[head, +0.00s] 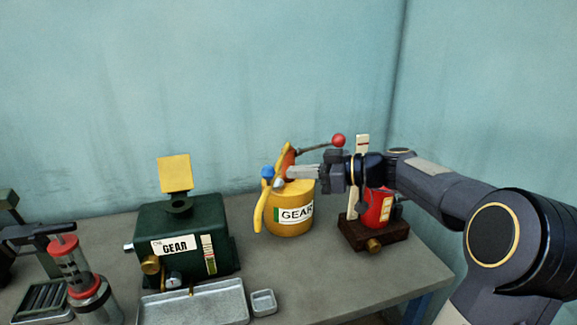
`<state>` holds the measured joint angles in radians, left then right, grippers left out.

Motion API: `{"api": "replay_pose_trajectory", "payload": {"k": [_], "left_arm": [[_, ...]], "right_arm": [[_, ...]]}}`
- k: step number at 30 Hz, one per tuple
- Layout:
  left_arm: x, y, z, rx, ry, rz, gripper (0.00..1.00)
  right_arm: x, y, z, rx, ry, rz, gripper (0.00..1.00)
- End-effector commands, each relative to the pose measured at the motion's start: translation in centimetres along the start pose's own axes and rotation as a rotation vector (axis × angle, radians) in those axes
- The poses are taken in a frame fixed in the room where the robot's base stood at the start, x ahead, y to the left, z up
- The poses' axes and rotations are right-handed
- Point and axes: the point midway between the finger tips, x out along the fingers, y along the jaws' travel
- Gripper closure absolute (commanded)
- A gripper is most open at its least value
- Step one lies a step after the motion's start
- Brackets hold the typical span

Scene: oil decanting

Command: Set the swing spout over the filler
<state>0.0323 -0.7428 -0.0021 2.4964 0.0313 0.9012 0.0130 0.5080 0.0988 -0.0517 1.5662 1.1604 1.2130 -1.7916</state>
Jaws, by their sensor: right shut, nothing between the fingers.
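The yellow oil can (290,218), labelled GEAR, stands on the bench right of centre. A curved yellow spout (260,210) hangs down its left side, with a blue piece (267,172) near its top. The dark green gearbox (186,262), also labelled GEAR, stands to the left. Its dark filler (180,204) is on top, with a yellow flap (175,174) upright behind it. The spout is apart from the filler, to its right. My right gripper (287,173) is shut and empty at the can's top, close to the spout's upper end; contact is unclear. My left gripper is not in view.
A red container (377,208) sits in a brown wooden base (365,236) right of the can, partly behind my arm. A metal tray (195,305) and small dish (263,302) lie in front. A red-capped cylinder (78,275) stands left. A red-knobbed lever (338,140) rises above the can.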

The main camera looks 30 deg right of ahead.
Motion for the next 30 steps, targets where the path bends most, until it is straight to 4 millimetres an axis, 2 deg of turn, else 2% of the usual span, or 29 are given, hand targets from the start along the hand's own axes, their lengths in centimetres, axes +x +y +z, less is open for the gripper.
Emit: {"api": "replay_pose_trajectory", "payload": {"k": [3,6,20,26,30], "left_arm": [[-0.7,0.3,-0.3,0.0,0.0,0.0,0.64],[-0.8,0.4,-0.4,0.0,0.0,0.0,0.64],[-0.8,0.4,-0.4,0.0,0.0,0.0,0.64],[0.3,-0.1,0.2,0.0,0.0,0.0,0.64],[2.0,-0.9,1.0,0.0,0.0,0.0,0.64]], "right_arm": [[1.6,-0.1,-0.3,0.0,0.001,-0.003,1.0],[2.3,0.0,-0.2,0.001,0.001,-0.001,1.0],[2.7,0.0,0.0,-0.001,0.001,0.002,1.0],[3.8,-0.5,0.1,0.003,0.003,0.034,1.0],[5.6,-1.0,0.0,0.014,0.005,0.099,1.0]]}}
